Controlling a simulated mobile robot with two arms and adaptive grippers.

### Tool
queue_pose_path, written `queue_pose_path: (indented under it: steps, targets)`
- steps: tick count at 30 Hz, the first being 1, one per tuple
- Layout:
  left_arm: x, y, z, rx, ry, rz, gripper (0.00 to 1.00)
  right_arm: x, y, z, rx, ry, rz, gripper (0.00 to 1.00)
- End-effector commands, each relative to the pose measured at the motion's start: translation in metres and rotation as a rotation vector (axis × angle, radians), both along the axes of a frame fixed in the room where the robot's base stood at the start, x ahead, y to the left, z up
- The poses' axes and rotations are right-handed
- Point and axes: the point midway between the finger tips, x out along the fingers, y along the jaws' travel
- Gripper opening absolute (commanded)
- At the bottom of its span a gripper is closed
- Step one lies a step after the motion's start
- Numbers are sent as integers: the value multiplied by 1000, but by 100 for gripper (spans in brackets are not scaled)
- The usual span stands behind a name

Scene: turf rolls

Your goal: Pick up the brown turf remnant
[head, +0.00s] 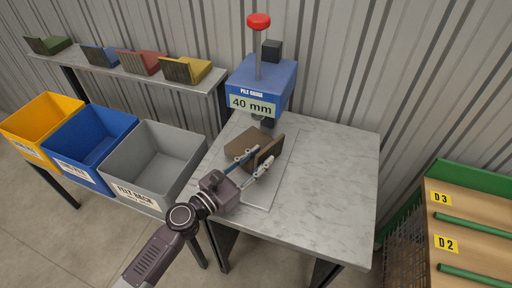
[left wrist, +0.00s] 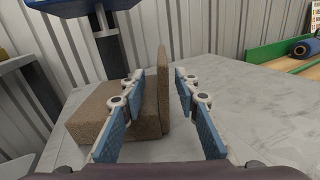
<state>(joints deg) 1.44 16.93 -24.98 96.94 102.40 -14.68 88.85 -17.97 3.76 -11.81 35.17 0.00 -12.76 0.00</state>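The brown turf remnant (head: 246,140) sits on a thin grey plate on the marble-topped table, under the blue pile gauge marked 40 mm (head: 262,85). It has a low block part and a thin part standing upright (head: 271,147) at its right. In the left wrist view, the upright part (left wrist: 163,95) stands between the fingers of my left gripper (left wrist: 159,76), with a clear gap to the right finger. The left finger overlaps the low block in that view, and I cannot tell whether it touches. My left gripper (head: 262,156) is open. My right gripper is not in view.
Yellow (head: 42,120), blue (head: 92,133) and grey (head: 152,163) bins stand at the left. A shelf (head: 130,73) behind them holds several colored samples. A wooden rack (head: 470,215) marked D3 and D2 stands at the right. The table's right side (head: 340,180) is clear.

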Motion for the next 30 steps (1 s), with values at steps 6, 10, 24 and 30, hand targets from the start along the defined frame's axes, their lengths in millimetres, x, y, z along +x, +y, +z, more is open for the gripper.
queue_pose_path:
  steps: [6,10,24,30]
  targets:
    - [23,-24,5,1,-2,1,29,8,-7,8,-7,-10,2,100]
    - [29,-30,4,2,-1,0,29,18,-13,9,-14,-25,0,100]
    - [29,-30,4,2,-2,0,1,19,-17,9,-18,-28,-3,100]
    - [29,-30,4,2,-3,0,0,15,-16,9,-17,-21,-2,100]
